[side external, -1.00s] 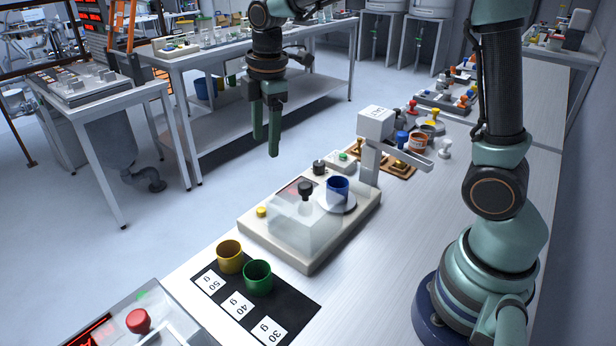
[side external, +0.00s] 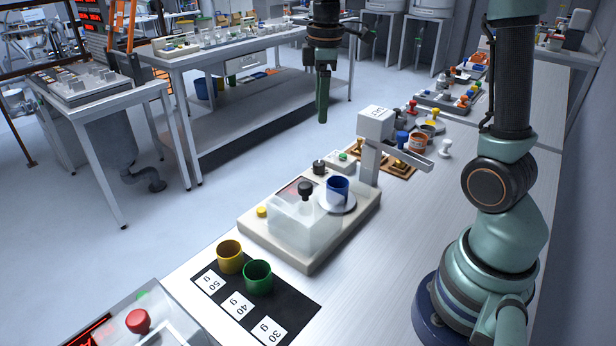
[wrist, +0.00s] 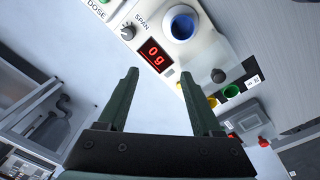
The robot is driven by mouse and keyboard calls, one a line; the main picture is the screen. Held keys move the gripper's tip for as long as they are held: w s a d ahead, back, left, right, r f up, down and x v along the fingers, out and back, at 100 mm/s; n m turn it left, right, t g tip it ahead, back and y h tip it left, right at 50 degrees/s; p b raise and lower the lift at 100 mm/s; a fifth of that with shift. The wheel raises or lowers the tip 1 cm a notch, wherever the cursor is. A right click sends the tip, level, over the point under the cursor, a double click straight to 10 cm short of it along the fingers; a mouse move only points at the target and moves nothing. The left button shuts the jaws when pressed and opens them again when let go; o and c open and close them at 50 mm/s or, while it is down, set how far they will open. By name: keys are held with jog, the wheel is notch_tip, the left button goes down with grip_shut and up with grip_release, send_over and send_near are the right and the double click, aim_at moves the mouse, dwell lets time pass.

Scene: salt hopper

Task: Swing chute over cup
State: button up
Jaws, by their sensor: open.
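The white salt hopper (side external: 376,122) stands on a post behind the scale (side external: 290,250). Its pale chute (side external: 408,156) points to the right, away from the blue cup (side external: 338,186). The blue cup stands upright on the scale's round pan (side external: 338,205); it also shows in the wrist view (wrist: 182,24). The scale display (wrist: 154,54) reads 0 g. My gripper (side external: 322,118) hangs in the air behind and left of the hopper, touching nothing. In the wrist view its two fingers (wrist: 160,73) are apart with nothing between them. The chute does not show clearly in the wrist view.
A clear cover (side external: 305,225) with a black knob sits on the scale. Yellow (side external: 230,257) and green (side external: 258,278) cups stand on a black mat in front. Stamps and weights (side external: 403,165) crowd the bench beyond the hopper. The bench right of the scale is clear.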

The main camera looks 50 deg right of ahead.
jog(key=s+d+r+m, duration=0.3)
jog(key=s+d+m, duration=0.25)
jog(key=d, duration=0.35)
jog(key=r+m, duration=0.2)
jog(key=m, duration=0.3)
send_over(403, 133)
jog(key=shift+g, duration=0.3)
notch_tip(403, 133, down, 12)
jog(key=shift+a+r, duration=0.1)
grip_shut()
jog(key=shift+r, duration=0.1)
